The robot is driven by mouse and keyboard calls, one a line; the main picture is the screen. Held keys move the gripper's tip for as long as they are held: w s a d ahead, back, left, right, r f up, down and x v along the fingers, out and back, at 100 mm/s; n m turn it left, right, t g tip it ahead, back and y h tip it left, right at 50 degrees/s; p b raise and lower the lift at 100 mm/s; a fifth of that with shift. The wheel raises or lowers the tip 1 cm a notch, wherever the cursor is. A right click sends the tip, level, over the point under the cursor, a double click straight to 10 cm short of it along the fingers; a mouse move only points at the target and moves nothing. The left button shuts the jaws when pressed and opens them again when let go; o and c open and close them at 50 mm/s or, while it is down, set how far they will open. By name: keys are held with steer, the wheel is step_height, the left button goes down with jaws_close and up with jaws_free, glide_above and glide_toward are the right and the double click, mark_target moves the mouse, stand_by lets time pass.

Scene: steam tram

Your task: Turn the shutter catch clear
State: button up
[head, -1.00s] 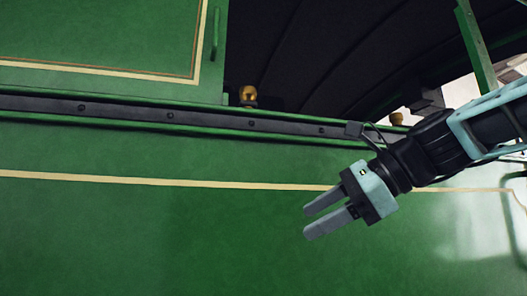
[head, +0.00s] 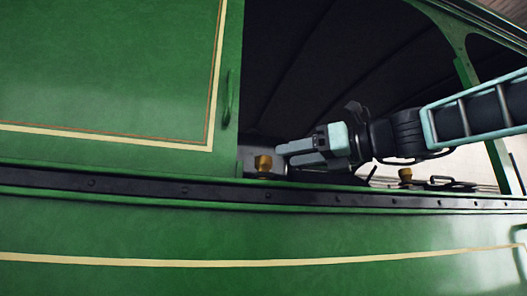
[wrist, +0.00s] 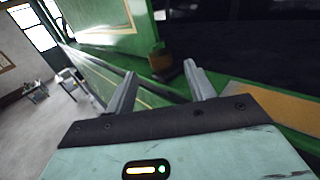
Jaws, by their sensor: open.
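A small brass piece (head: 263,163), which looks like the shutter catch, sits on the dark sill at the lower right corner of the green shutter panel (head: 110,75). My gripper (head: 284,154) is open and empty, just right of the brass piece in the head view. In the wrist view the brass piece (wrist: 160,60) shows ahead, between the lines of my two fingers (wrist: 160,72) and beyond their tips. I see no contact. Whether it is turned across the shutter edge cannot be told.
A green upright handle (head: 228,98) is on the shutter's right edge. A second brass piece (head: 405,176) stands farther right along the sill. A dark riveted rail (head: 150,190) runs below the opening. The window opening (head: 330,60) is dark and open.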

mark_target(271, 160)
steer(key=p+x, duration=0.2)
steer(key=x, duration=0.5)
steer(key=shift+w+a+p, duration=0.15)
steer(key=shift+a+p, duration=0.1)
steer(key=shift+p, duration=0.05)
steer(key=shift+f, duration=0.1)
steer(key=c, duration=0.9)
